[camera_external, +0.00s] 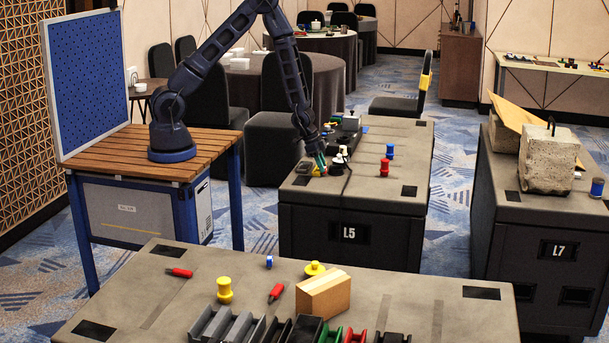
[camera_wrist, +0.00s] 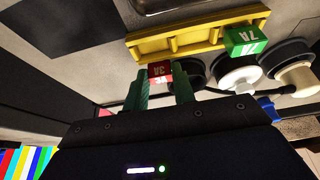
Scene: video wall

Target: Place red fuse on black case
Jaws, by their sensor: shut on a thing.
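The red fuse (camera_wrist: 160,71), marked 3A, sits between the green fingertips of my gripper (camera_wrist: 160,88) in the wrist view. My gripper is shut on it. The fuse is right beside the near edge of a yellow rack (camera_wrist: 150,47); I cannot tell whether it touches the rack. A green fuse (camera_wrist: 246,41), marked 7A, sits at the rack's right end. In the external view my gripper (camera_external: 321,163) is low over the left part of the crate L5 (camera_external: 305,228), which has dark sides and a grey top. I cannot tell for sure which thing is the black case.
Black and white round pieces (camera_wrist: 238,74) stand close right of my gripper. A red spool (camera_external: 384,168) and a blue one (camera_external: 390,151) stand farther right on L5. The front table (camera_external: 130,285) holds a cardboard box (camera_external: 323,294) and several bins. L5's front top is clear.

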